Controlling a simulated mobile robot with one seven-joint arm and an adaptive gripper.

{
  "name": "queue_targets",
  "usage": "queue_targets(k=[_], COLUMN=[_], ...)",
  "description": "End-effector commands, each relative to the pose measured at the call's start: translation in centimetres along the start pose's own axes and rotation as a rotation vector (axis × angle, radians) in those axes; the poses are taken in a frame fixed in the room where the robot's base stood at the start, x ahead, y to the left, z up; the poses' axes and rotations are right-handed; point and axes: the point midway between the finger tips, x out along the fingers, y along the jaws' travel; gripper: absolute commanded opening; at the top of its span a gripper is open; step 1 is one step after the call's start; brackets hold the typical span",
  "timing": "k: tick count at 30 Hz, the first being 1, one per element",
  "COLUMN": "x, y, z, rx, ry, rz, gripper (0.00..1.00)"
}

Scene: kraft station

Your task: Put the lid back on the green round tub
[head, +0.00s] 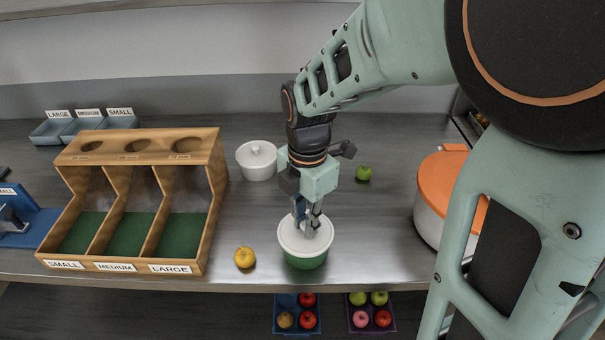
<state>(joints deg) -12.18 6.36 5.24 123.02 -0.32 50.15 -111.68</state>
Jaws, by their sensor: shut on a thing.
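The green round tub (304,262) stands near the front edge of the metal counter. A white round lid (290,239) lies over its mouth and looks about level. I cannot tell whether the lid is fully seated on the rim. My gripper (309,226) points down from above and is shut on the lid, near its middle. The fingertips partly cover the place where they hold it. The inside of the tub is hidden under the lid.
A yellow fruit (245,257) lies left of the tub. A white lidded pot (257,160) and a green apple (363,173) stand farther back. A wooden sorter (216,190) is at left, and an orange-lidded white pot (430,212) at right. Crates with fruit sit below the counter.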

Motion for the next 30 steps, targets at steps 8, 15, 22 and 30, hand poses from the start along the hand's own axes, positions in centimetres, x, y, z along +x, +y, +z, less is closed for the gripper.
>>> queue_targets(k=[8, 15, 22, 30], x=[0.13, 0.11, 0.18, 0.17], y=[-0.01, -0.01, -0.01, 0.00], z=[0.00, 0.01, 0.00, 0.00], rx=[0.000, 0.000, 0.000, 0.000], ry=[0.000, 0.000, 0.000, 0.000], rz=[0.000, 0.000, -0.001, 0.000], gripper=[0.00, 0.00, 0.00, 0.24])
